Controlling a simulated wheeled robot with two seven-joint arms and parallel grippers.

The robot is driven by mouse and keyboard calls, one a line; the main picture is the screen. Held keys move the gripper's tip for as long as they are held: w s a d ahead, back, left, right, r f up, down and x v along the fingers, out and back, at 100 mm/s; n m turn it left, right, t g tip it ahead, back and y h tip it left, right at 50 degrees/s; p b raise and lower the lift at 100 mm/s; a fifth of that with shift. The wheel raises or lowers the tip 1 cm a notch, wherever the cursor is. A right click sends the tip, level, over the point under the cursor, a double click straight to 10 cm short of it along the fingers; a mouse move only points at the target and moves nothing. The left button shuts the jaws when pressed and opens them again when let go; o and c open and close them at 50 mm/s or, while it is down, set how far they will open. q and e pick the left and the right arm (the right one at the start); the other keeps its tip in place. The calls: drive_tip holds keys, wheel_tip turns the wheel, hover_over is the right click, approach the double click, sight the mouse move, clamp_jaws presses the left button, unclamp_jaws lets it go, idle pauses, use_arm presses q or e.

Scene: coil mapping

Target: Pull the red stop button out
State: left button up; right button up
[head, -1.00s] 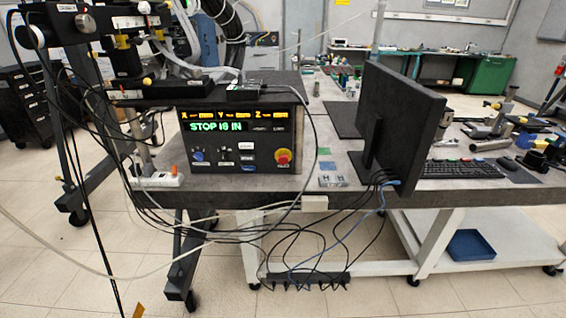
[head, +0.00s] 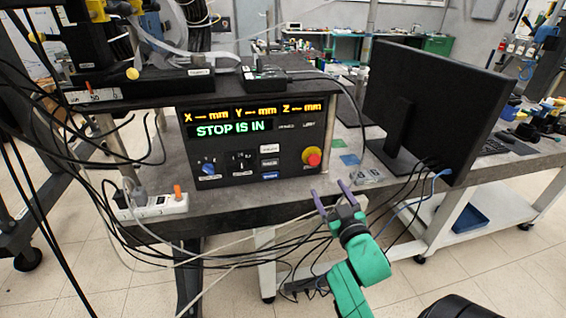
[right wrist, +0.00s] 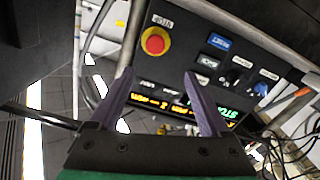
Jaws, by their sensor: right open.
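The red stop button (head: 312,156) sits on a yellow base at the right end of the black control box's (head: 225,160) front panel. The panel's display (head: 233,129) reads "STOP IS IN". In the right wrist view the button (right wrist: 155,41) shows beyond the fingertips, up and left of the middle. My right gripper (head: 333,192) is open and empty, below and a little right of the button in the head view, apart from it. Its two purple fingers also show in the right wrist view (right wrist: 160,78). My left gripper is not in view.
A black monitor (head: 430,105) stands on the table (head: 270,200) right of the box. A white power strip (head: 150,205) lies at the left. Several cables hang along the table's front edge near my right gripper. The space directly before the button looks free.

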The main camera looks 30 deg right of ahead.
sight(315, 161)
drive_tip(key=x, duration=0.4)
drive_tip(key=d+x, duration=0.1)
drive_tip(key=x, duration=0.8)
drive_tip(key=shift+d+p, duration=0.2)
drive_tip(key=shift+p, duration=0.2)
drive_tip(key=c, duration=1.2)
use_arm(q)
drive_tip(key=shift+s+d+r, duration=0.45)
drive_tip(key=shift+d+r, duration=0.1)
use_arm(e)
drive_tip(key=shift+a, duration=0.1)
clamp_jaws()
